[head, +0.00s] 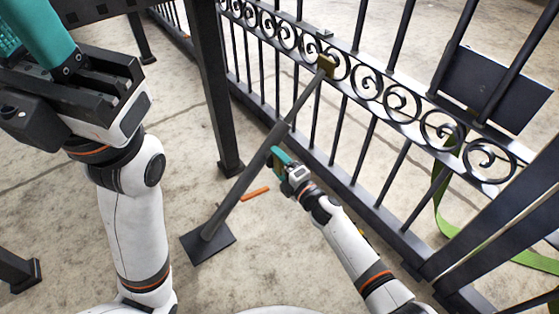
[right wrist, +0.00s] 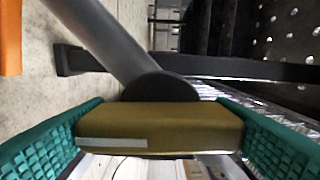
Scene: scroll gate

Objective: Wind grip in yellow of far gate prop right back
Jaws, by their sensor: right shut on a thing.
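The dark gate prop (head: 243,187) leans from a square foot plate on the floor up to a yellowish block (head: 327,66) at the scroll gate (head: 370,88). My right gripper (head: 283,160) is beside the prop's tube at about mid-length. In the right wrist view its teal fingers (right wrist: 160,128) are shut on the sides of a yellow grip (right wrist: 180,125), which sits against a dark round disc by the grey tube. The grip is hidden by the gripper in the head view. My left gripper (head: 38,35) is at the top left, cut off by the frame, with no thing visible in it.
A dark post (head: 213,90) stands left of the prop. An orange strip (head: 254,193) lies on the floor near the tube. A dark plate (head: 495,88) is on the gate at right, and a green strap (head: 443,215) trails behind the bars.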

